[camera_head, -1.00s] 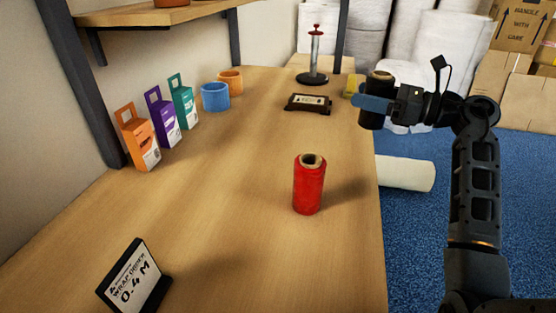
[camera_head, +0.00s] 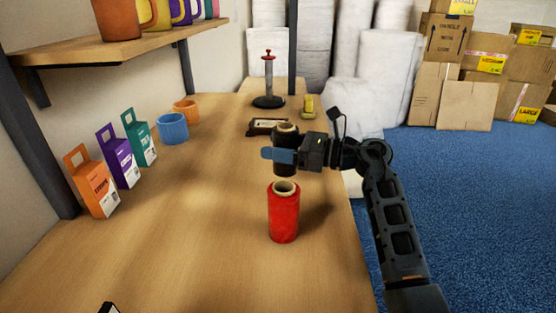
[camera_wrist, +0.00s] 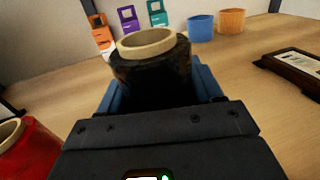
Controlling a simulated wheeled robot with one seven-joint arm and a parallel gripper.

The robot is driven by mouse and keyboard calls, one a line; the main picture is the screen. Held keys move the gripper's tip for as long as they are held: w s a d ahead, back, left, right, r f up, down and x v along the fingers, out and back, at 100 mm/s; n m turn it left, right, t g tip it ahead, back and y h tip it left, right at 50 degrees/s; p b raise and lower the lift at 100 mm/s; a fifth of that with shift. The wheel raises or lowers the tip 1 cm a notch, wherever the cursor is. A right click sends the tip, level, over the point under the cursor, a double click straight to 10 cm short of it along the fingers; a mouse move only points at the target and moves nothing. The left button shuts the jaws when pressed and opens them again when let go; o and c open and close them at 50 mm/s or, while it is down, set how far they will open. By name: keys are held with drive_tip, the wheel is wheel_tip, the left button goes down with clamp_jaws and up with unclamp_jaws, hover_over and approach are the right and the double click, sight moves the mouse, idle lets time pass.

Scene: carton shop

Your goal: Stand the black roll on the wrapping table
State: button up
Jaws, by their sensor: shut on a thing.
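The black roll (camera_head: 285,162) is upright in my gripper (camera_head: 280,155), whose blue fingers are shut around it. In the wrist view the black roll (camera_wrist: 152,70) shows its pale cardboard core at the top, between the blue fingers (camera_wrist: 155,95). In the head view it appears over the wooden wrapping table (camera_head: 190,220), just behind the red roll; its lower end is partly hidden, so I cannot tell whether it touches the table. The red roll (camera_head: 284,215) stands upright on the table, and also shows at the left of the wrist view (camera_wrist: 28,150).
A dark framed scale-like device (camera_head: 264,127) lies behind my gripper, with a post on a round base (camera_head: 268,80) farther back. Cartons (camera_head: 93,182) and a blue cup (camera_head: 172,128) line the left. A shelf (camera_head: 120,45) overhangs there. The table's middle left is clear.

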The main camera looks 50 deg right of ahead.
drive_tip(key=shift+f, duration=2.05)
drive_tip(key=shift+f, duration=0.2)
drive_tip(key=o, duration=1.2)
drive_tip(key=shift+o, duration=0.2)
drive_tip(key=shift+r, duration=0.2)
drive_tip(key=b+v, duration=0.1)
drive_tip(key=v, duration=1.1)
drive_tip(key=shift+b, duration=0.35)
